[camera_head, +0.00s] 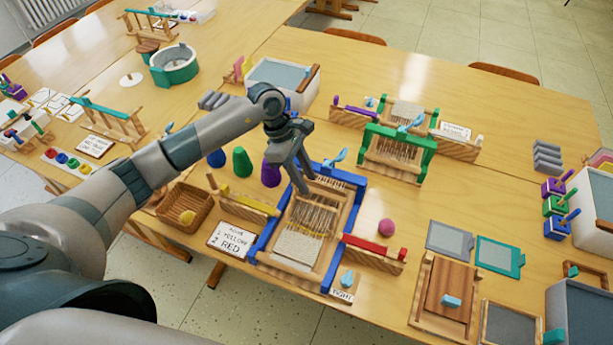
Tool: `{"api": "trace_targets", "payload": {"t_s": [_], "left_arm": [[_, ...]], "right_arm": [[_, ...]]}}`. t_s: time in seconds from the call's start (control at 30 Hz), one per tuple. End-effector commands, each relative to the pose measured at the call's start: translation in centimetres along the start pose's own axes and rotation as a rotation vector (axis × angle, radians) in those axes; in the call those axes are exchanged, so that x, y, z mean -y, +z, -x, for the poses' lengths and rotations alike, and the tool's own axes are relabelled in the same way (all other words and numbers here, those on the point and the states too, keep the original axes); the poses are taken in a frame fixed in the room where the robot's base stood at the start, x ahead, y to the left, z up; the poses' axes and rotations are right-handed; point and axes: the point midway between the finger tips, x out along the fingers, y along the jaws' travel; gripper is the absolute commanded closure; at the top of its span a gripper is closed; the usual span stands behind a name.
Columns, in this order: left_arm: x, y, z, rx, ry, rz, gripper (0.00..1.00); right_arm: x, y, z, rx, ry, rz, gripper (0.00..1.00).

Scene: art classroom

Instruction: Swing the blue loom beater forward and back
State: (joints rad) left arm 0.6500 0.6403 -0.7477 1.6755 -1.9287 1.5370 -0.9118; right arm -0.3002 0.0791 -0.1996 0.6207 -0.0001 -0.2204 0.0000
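The blue loom (264,240) stands on the near table, a wooden frame with blue side rails and pale woven cloth (299,246) at its near end. A blue crossbar (343,175) spans its far end, with a light-blue handle (341,157) by it. I cannot tell clearly which blue part is the beater. My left gripper (306,184) points down at the loom's far left part, close to the crossbar and the upright threads. Its fingers partly cover the loom there; contact and finger gap are unclear. My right gripper is not in view.
A green loom (427,158) stands behind right. Left of the blue loom are a yellow shuttle (250,203), a basket (174,207) and coloured cones (242,162). A red shuttle (372,249) and pink ball (386,227) lie to its right. A card (231,239) lies near left.

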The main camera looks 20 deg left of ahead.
Motion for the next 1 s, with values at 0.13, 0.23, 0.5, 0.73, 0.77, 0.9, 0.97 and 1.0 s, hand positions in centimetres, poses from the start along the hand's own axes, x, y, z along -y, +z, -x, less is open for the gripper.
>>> {"api": "trace_targets", "payload": {"t_s": [0.13, 0.23, 0.5, 0.73, 0.77, 0.9, 0.97, 1.0], "left_arm": [[0.0, 0.0, -1.0, -0.001, 0.000, 0.000, 0.69], [0.0, 0.0, -1.3, -0.001, 0.000, 0.000, 0.69], [0.0, -0.1, -1.4, -0.001, 0.000, 0.000, 0.69], [0.0, -0.1, -1.3, -0.001, 0.000, 0.000, 1.00], [0.0, -0.1, -1.3, -0.001, 0.000, 0.000, 1.00], [-0.1, -0.1, -1.3, -0.001, 0.003, -0.001, 1.00], [-0.2, -0.1, -1.3, -0.002, 0.007, -0.003, 1.00], [-0.3, -0.1, -1.3, -0.002, 0.011, -0.005, 1.00]], "right_arm": [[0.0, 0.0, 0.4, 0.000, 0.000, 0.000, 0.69], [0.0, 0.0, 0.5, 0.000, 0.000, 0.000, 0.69], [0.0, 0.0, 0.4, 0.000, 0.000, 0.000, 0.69], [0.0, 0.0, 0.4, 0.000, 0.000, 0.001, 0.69], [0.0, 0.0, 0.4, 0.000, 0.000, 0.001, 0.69], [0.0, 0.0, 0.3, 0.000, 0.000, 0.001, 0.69], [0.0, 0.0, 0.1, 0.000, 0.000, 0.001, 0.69], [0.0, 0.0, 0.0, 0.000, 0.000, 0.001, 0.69]]}}
